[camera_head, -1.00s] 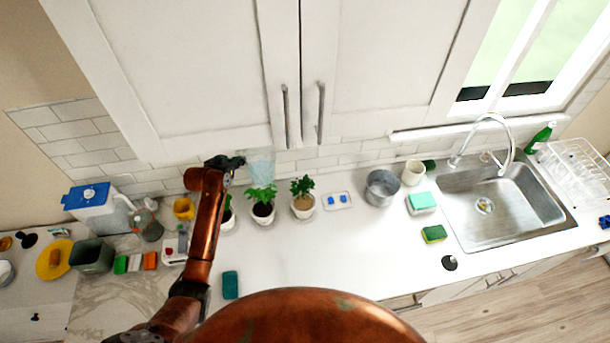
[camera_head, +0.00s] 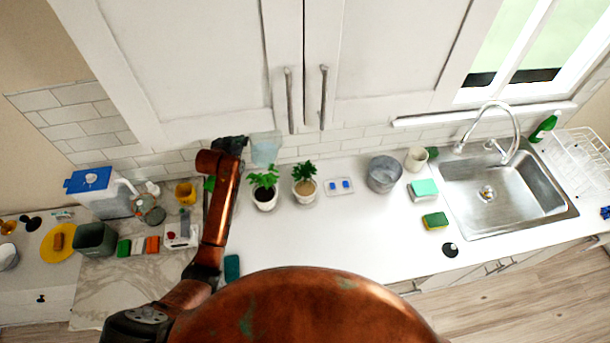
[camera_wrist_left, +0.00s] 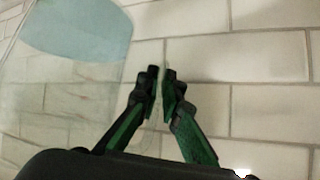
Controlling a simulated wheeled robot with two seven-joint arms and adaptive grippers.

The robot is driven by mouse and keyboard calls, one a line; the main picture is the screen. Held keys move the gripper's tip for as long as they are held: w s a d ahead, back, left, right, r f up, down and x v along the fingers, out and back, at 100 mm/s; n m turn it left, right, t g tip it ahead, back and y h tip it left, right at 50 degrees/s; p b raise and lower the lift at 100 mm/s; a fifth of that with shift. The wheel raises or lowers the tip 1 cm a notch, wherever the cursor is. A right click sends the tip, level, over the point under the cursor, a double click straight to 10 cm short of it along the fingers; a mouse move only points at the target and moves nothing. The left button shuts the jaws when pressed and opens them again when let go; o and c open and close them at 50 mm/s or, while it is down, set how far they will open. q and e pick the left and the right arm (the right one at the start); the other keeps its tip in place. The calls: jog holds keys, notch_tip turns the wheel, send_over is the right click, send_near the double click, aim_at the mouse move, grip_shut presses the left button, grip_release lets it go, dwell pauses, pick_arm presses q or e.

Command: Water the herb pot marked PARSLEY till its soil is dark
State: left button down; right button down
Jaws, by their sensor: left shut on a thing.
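My left gripper (camera_head: 243,143) is shut on a clear container (camera_head: 265,150) and holds it up near the tiled wall, behind the plants. The left wrist view shows the fingertips (camera_wrist_left: 165,80) close together and the see-through container (camera_wrist_left: 75,75) with pale blue water. Below it stand two white herb pots: the left one (camera_head: 265,205) has dark soil, and the right one (camera_head: 305,197) has light brown soil. A bit of green (camera_head: 209,184) shows left of my arm, mostly hidden. I cannot read any PARSLEY marking. My right gripper is not in view.
Right of the pots are a small tray with blue pieces (camera_head: 340,193), a grey metal pot (camera_head: 384,173), a cup (camera_head: 416,158), sponges and the sink (camera_head: 530,225). A water filter jug (camera_head: 95,200) and small items crowd the left. Cabinets hang above.

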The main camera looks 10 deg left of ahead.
aim_at(254, 134)
pick_arm(q)
jog(key=d+r+m+y, duration=0.1)
jog(key=d+r, duration=0.1)
jog(key=s+d+r+m+t+y, duration=0.1)
jog(key=d+r+y, duration=0.1)
jog(key=shift+m, duration=0.4)
jog(key=shift+s+d+r+m+t+y, duration=0.2)
jog(key=shift+d+r+m+t+y, duration=0.3)
jog(key=shift+d+r, duration=0.1)
jog(key=shift+s+d+f+m+y, duration=0.1)
jog(key=shift+d+f+m+y, duration=0.1)
jog(key=shift+d+m+y, duration=0.15)
jog(key=shift+s+d+f+m+t+y, duration=0.1)
jog(key=shift+d+f+m+t+y, duration=0.15)
jog(key=shift+d+m+t, duration=0.2)
dwell(0.6)
jog(key=shift+d+f+b, duration=0.1)
jog(key=shift+d+b, duration=0.15)
jog(key=shift+b, duration=0.55)
dwell(1.4)
